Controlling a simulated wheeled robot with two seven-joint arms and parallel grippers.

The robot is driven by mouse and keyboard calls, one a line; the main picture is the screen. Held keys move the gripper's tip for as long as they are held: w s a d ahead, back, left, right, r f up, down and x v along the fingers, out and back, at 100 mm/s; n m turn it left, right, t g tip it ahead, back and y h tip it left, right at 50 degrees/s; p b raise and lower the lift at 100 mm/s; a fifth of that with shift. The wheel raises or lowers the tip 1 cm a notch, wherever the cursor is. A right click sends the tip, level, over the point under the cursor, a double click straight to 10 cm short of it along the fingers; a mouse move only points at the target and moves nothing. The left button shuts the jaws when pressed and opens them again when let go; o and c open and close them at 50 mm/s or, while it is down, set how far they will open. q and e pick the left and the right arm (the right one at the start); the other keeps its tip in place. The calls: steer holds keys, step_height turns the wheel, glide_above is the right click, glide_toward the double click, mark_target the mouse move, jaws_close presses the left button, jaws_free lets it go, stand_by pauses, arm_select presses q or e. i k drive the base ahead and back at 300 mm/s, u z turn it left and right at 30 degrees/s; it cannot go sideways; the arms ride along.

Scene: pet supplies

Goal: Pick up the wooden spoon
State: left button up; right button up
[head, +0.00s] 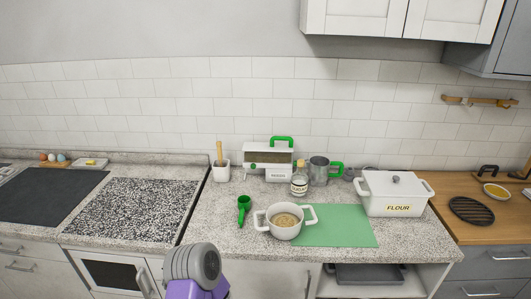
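A wooden handle (219,152), which looks like the wooden spoon, stands upright in a white square holder (221,172) on the speckled counter near the backsplash. Its lower end is hidden inside the holder, so I cannot see the bowl of the spoon. Neither of my grippers shows in the head view. A grey and purple part at the bottom, left of centre, looks like a link of my own arm, with no fingers visible.
A green scoop (243,208) lies in front of the holder. A white two-handled pot (285,221) sits partly on a green mat (345,228). A white toaster-like appliance (266,161), jar (299,184), metal jug (319,172) and flour box (393,196) stand right.

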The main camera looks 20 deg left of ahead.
mark_target(218, 144)
steer(key=i, duration=0.95)
steer(key=u, duration=0.55)
